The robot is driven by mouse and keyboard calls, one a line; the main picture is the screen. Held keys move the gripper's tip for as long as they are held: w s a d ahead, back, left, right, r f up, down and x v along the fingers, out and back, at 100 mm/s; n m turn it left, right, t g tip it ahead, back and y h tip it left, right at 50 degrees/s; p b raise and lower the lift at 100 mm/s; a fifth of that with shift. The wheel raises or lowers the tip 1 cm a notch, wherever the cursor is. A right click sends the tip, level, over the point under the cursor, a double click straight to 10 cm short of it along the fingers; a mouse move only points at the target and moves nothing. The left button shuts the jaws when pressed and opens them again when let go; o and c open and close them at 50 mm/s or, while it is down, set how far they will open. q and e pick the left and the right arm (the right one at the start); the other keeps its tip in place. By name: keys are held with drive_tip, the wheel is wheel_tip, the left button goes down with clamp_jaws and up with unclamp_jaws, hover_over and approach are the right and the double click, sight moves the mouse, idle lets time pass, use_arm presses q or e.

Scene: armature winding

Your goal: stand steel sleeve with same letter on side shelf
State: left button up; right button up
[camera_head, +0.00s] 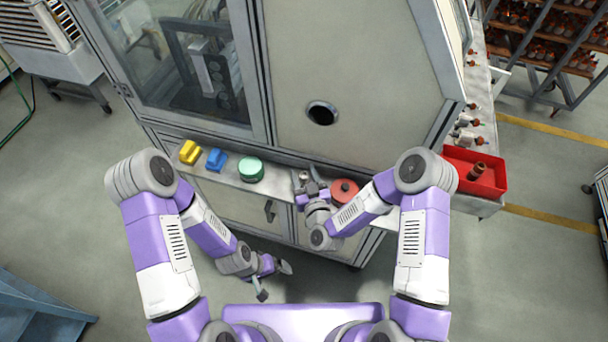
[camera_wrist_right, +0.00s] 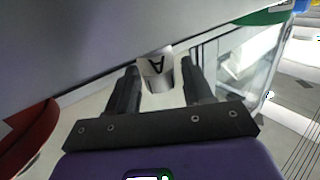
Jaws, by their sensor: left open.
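A small steel sleeve (camera_wrist_right: 158,74) with a black letter A on its side shows between the fingers of my right gripper (camera_wrist_right: 160,82) in the right wrist view. Those fingers are apart, with a gap visible beside the sleeve. In the head view my right gripper (camera_head: 312,183) is at the side shelf (camera_head: 222,172), between a green round piece (camera_head: 251,169) and a red round piece (camera_head: 345,190). The sleeve there is small and partly covered by the gripper. My left gripper (camera_head: 275,280) is open and empty, low in front of the machine, over the floor.
A yellow block (camera_head: 190,152) and a blue block (camera_head: 215,160) stand on the shelf's left part. The machine cabinet (camera_head: 350,70) rises behind the shelf. A red tray (camera_head: 490,183) holding a brown part (camera_head: 478,171) is at the right, on a bench with several parts.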

drive_tip(key=shift+o, duration=0.6)
drive_tip(key=shift+r, duration=0.15)
drive_tip(key=p+v, duration=0.2)
drive_tip(key=v, duration=1)
drive_tip(key=shift+p, duration=0.35)
drive_tip(key=shift+a, duration=0.1)
